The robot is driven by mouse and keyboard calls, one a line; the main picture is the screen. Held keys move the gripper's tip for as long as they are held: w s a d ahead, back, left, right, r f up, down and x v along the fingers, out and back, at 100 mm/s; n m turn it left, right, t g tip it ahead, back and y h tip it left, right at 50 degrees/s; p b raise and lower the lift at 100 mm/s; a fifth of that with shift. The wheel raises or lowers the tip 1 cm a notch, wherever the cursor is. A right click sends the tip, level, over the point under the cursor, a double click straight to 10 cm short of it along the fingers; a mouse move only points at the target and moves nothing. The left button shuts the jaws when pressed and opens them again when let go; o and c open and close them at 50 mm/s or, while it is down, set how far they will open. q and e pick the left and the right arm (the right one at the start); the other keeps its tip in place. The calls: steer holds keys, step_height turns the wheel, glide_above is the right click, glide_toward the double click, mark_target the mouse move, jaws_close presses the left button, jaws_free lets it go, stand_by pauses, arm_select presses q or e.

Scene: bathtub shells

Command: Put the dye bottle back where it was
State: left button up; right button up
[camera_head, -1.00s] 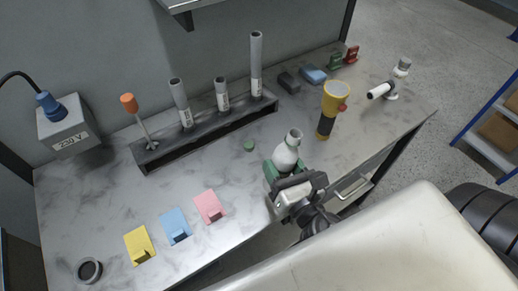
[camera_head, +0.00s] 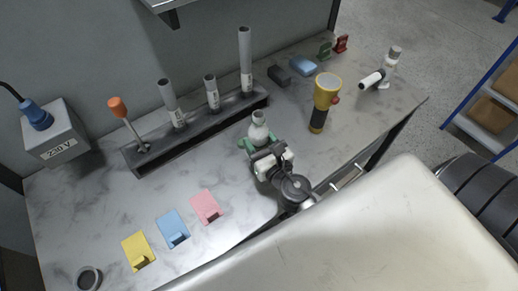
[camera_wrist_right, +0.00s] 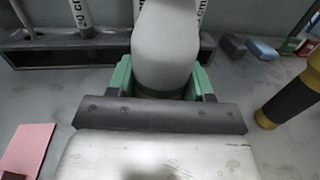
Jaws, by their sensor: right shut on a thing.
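The dye bottle, a white round-bodied bottle with a narrow neck (camera_head: 259,132), stands roughly upright over the grey marbled bench (camera_head: 110,205). My right gripper (camera_head: 260,145) is shut on it, with green finger pads on both sides of its body. In the right wrist view the bottle (camera_wrist_right: 165,45) fills the gap between the green fingers (camera_wrist_right: 165,80). Its base is hidden behind the gripper, so I cannot tell whether it touches the bench. My left gripper is not in view.
A dark rack (camera_head: 195,133) with grey tubes and an orange-topped tool stands behind the bottle. A yellow-black flashlight (camera_head: 322,102) stands to the right. Yellow (camera_head: 138,250), blue (camera_head: 172,228) and pink (camera_head: 206,207) cards lie at the front left. Bare bench lies between the cards and rack.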

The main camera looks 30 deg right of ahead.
mark_target(259, 149)
steer(key=shift+f+b, duration=1)
steer(key=shift+f, duration=0.65)
steer(key=shift+f, duration=0.1)
steer(key=shift+s+f, duration=0.1)
steer(key=shift+f, duration=0.05)
steer(key=o, duration=1)
steer(key=shift+r, duration=0.25)
steer(key=s+b, duration=0.5)
steer(key=s, duration=0.6)
steer(key=shift+f, duration=0.2)
steer(key=shift+s+r+b, duration=0.2)
steer(key=shift+s+b, duration=0.2)
steer(key=shift+s, duration=0.1)
